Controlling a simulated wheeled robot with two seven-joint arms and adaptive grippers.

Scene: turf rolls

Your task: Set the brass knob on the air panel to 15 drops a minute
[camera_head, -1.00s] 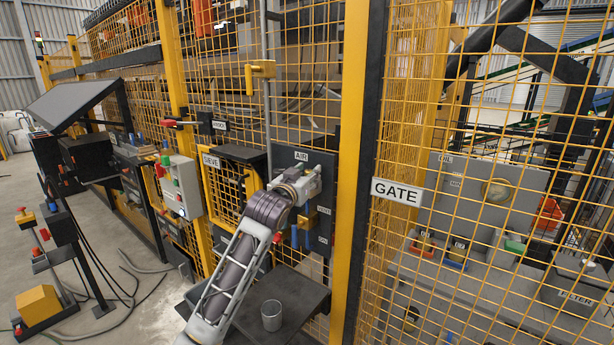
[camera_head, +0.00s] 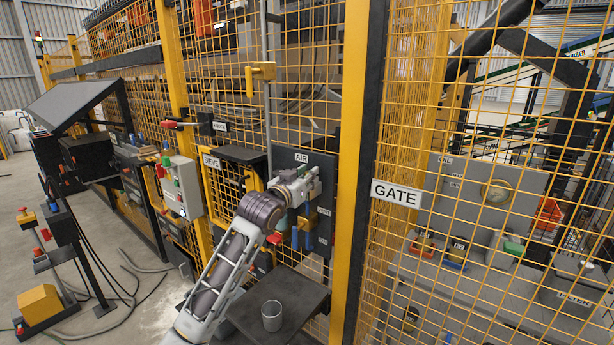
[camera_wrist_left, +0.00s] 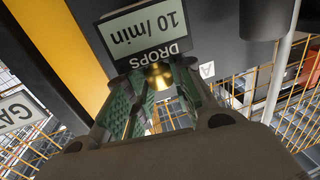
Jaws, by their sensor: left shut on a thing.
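The air panel (camera_head: 320,165) is a dark board on the yellow mesh fence, marked AIR, seen in the head view. My left gripper (camera_head: 311,180) is at this panel, and its wrist hides part of the board. In the left wrist view the brass knob (camera_wrist_left: 158,76) sits between the green-padded fingertips of my left gripper (camera_wrist_left: 157,88), which are shut on it. Beside the knob a display (camera_wrist_left: 147,30) appears upside down and reads DROPS 10 /min. My right gripper is not in view.
A dark shelf (camera_head: 290,294) with a clear cup (camera_head: 272,316) is below the panel. The yellow post (camera_head: 350,170) and the GATE sign (camera_head: 397,193) stand right of it. A grey button box (camera_head: 181,186) is to the left.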

